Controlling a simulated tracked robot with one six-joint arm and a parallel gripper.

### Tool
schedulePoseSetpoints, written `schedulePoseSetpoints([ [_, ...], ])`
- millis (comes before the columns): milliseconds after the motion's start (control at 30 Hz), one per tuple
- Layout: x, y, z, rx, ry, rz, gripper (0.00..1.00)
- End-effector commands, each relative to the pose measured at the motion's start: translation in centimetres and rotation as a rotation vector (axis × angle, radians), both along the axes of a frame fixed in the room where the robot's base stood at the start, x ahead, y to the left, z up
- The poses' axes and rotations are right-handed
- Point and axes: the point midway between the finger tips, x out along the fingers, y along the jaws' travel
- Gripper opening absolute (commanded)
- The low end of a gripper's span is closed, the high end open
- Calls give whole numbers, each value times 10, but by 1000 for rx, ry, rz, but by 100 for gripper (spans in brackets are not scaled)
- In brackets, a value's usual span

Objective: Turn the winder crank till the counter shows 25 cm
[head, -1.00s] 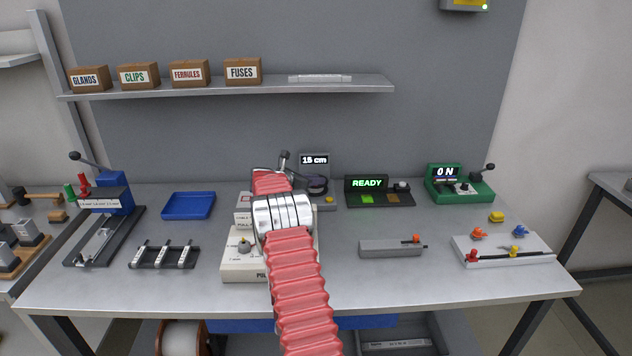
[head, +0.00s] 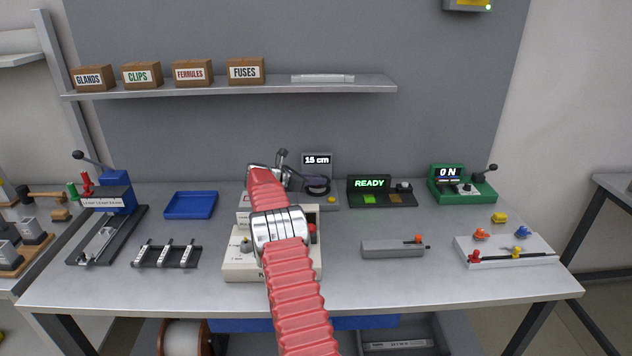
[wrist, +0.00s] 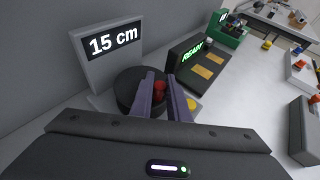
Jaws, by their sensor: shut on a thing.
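The winder's counter (head: 317,160) reads 15 cm in the head view, and its display (wrist: 113,40) shows the same in the wrist view. Below it is the winder's dark round drum (wrist: 128,88). The red crank knob (wrist: 159,87) stands between the purple fingers of my gripper (wrist: 164,92) in the wrist view. My gripper (head: 312,184) is shut on this knob, at the front of the winder. In the head view the fingers hide most of the crank.
A yellow button (wrist: 193,104) is close to the right of the fingers. The READY unit (head: 369,190) stands just right of the winder. A white pull tester (head: 240,267) lies under my arm. The blue tray (head: 190,205) is to the left.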

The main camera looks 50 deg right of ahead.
Motion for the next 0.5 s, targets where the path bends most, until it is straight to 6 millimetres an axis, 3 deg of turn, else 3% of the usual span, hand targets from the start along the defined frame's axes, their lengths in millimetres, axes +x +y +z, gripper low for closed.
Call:
schedulePoseSetpoints([
  [33,-1,-1,2,-3,-1,-1,0],
  [67,-1,-1,2,-3,-1,-1,16],
  [300,0,-1,1,-2,0,0,33],
  [500,0,0,1,-1,-1,1,34],
])
